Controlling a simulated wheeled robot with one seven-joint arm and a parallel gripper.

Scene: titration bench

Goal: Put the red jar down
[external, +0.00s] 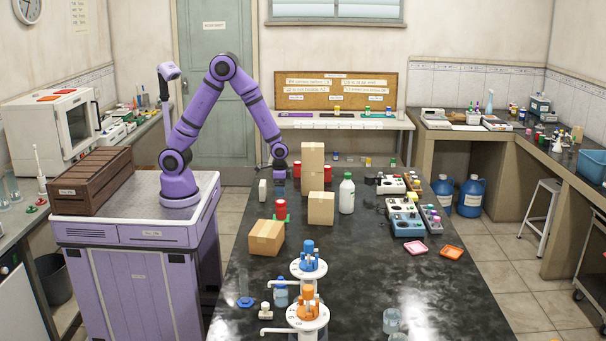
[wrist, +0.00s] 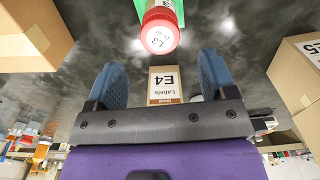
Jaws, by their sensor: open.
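A red jar (external: 281,208) stands upright at a green patch or base (external: 281,219) on the dark bench, between two cardboard boxes. In the wrist view the red jar (wrist: 160,30) shows from above, with a pale round lid label, and the green (wrist: 178,8) shows beside it. My gripper (external: 279,172) is behind the jar and above the bench. In the wrist view my gripper (wrist: 161,62) has its blue fingers wide apart, with the jar beyond the fingertips and apart from them. A small labelled box (wrist: 164,85) shows between the fingers, farther down; nothing is held.
Cardboard boxes stand at the left (external: 266,237) and right (external: 320,208) of the jar, with a tall stack (external: 313,160) behind. A white bottle (external: 347,194) stands farther right. Two white round stands (external: 308,268) are nearer the front.

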